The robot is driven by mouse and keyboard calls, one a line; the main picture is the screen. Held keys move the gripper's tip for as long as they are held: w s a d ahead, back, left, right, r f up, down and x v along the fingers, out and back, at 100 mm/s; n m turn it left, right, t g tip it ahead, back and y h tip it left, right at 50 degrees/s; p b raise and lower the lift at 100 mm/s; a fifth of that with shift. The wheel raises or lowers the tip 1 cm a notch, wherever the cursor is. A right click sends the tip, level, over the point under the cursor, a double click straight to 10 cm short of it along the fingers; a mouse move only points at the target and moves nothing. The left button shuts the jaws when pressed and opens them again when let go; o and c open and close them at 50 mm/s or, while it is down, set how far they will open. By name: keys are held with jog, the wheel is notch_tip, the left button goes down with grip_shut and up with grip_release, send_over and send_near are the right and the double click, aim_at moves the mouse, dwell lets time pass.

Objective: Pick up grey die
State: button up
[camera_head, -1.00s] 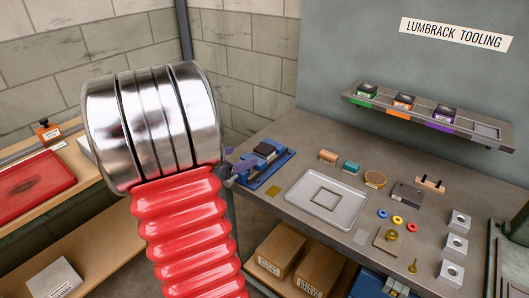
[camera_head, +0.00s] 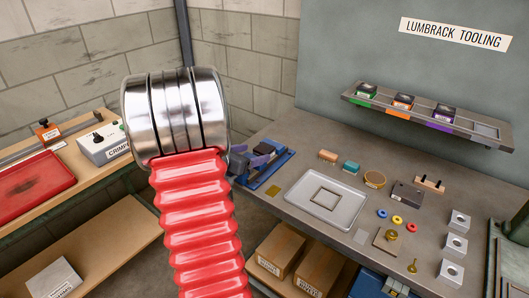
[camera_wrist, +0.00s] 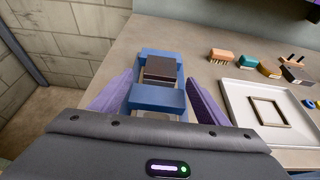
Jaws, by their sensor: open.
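My gripper (camera_wrist: 161,80) is open, with its purple fingers on either side of a blue vise (camera_wrist: 160,97) in the wrist view. A dark block with a brownish-grey top (camera_wrist: 160,68) sits in the vise, between the fingertips in the picture; it may be the grey die, but no label is readable. I cannot tell the fingers' height above it. In the head view my silver wrist and red arm hide most of the gripper. The vise (camera_head: 274,166) stands at the bench's left end, and the block (camera_head: 264,148) shows partly behind a purple finger.
A wall shelf (camera_head: 425,117) holds green-, orange- and purple-marked dies beside an empty grey place. A tray (camera_head: 326,201) with a square frame lies right of the vise.

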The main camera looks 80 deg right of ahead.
aim_at(260, 151)
jog(key=x, duration=0.4)
jog(key=shift+s+d+f, duration=0.2)
jog(key=shift+d, duration=0.1)
jog(key=shift+c, duration=0.4)
jog(key=shift+r, duration=0.1)
grip_shut()
dwell(0.5)
